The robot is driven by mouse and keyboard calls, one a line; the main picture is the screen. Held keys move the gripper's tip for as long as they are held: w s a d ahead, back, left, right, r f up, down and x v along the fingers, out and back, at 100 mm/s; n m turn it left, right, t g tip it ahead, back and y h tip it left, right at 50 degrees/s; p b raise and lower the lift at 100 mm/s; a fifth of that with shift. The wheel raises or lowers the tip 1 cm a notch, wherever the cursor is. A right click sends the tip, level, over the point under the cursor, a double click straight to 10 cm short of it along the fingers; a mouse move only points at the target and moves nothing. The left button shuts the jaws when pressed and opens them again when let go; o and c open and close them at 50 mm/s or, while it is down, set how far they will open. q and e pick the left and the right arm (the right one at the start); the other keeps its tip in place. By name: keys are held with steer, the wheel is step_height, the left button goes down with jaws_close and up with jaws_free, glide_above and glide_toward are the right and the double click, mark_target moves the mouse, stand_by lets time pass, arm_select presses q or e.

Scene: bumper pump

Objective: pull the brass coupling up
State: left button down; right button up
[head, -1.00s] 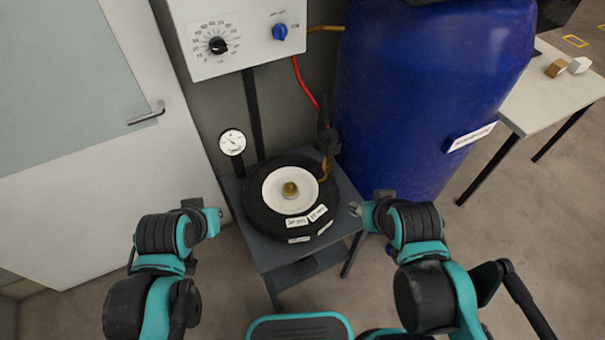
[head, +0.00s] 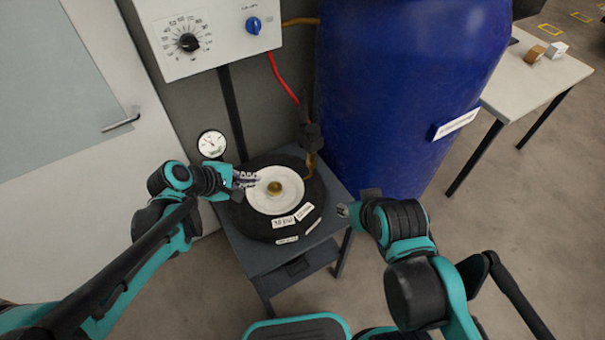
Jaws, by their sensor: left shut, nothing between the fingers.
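A round brass piece (head: 274,188) stands at the centre of a white disc (head: 291,202) set in a black ring-shaped bumper (head: 250,222). A brass-coloured fitting (head: 308,172) also shows at the bumper's back right, below a dark upright part; I cannot tell which of the two is the coupling. My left gripper (head: 254,179) is shut and empty over the left part of the disc, pointing right, a little left of the central brass piece. My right gripper (head: 344,210) is right of the bumper, apart from it; its fingers are too small to read.
The bumper lies on a small dark table (head: 262,258). A pressure gauge (head: 212,144) stands behind it at left. A white control box (head: 208,38) with a black dial and blue knob hangs above. A big blue tank (head: 385,100) stands close at the back right.

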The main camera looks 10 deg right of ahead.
arm_select(q)
steer(key=w+d+f+n+h, duration=0.2)
steer(key=n, duration=0.1)
steer(key=w+d+f+n+h+b, duration=0.1)
steer(key=w+d+f+n+h, duration=0.1)
steer(key=f+n, duration=0.1)
steer(key=w+d+f+n+h+b, duration=0.1)
steer(key=w+f+n, duration=0.1)
steer(key=f, duration=0.1)
steer(key=shift+w+d+f+n+h, duration=0.25)
steer(key=shift+d+n+h, duration=0.15)
steer(key=shift+d+f+n+h, duration=0.2)
steer(key=shift+f+n+h, duration=0.1)
steer(key=shift+f+n, duration=0.1)
steer(key=b+x, duration=0.3)
steer(key=x, duration=0.7)
steer(key=shift+s, duration=0.1)
